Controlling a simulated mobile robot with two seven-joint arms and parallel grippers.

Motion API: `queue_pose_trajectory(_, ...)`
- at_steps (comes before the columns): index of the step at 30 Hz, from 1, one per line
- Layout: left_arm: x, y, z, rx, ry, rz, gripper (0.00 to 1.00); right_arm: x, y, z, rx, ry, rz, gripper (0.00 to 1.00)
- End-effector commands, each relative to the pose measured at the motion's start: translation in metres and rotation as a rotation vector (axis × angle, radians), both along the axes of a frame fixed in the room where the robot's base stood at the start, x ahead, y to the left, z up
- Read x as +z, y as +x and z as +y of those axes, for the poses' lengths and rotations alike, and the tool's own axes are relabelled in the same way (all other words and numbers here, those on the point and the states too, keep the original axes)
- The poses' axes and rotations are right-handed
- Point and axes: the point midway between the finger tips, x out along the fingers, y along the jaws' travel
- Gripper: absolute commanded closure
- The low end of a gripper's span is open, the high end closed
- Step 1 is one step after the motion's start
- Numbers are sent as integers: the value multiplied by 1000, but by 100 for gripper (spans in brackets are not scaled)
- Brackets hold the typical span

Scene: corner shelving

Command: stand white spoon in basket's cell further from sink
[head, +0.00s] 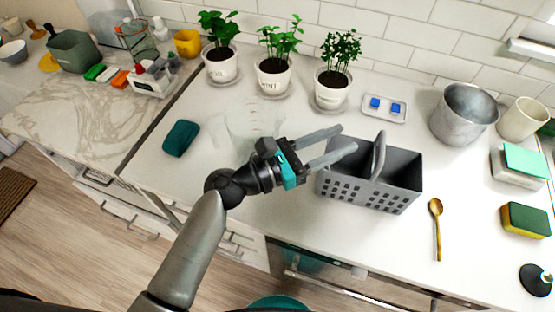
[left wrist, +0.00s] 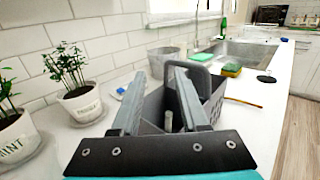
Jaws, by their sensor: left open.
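The grey basket (head: 369,195) stands on the white counter, with an upright handle (head: 378,155) between its two cells. It also shows ahead in the left wrist view (left wrist: 215,103). My left gripper (head: 345,140) is open, its fingers reaching over the basket's left cell. In the left wrist view a small pale upright piece, probably the white spoon (left wrist: 168,120), shows between the open fingers at that cell. The rest of it is hidden, and I cannot make it out in the head view. The sink (left wrist: 250,55) lies beyond the basket in the left wrist view. My right gripper is not in view.
A wooden spoon (head: 437,228) lies right of the basket. Potted plants (head: 274,78), a metal pot (head: 463,115) and a small tray with blue blocks (head: 384,108) stand behind.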

Motion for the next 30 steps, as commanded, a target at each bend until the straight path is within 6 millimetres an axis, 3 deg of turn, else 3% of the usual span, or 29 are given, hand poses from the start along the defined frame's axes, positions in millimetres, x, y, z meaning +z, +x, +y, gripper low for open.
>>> queue_pose_trajectory(12,-6,-47,82,-2,6,1,56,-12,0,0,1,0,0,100)
queue_pose_trajectory(18,-7,-63,112,-1,4,2,56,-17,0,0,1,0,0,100)
queue_pose_trajectory(30,-5,-69,124,-2,1,-1,56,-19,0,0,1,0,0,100)
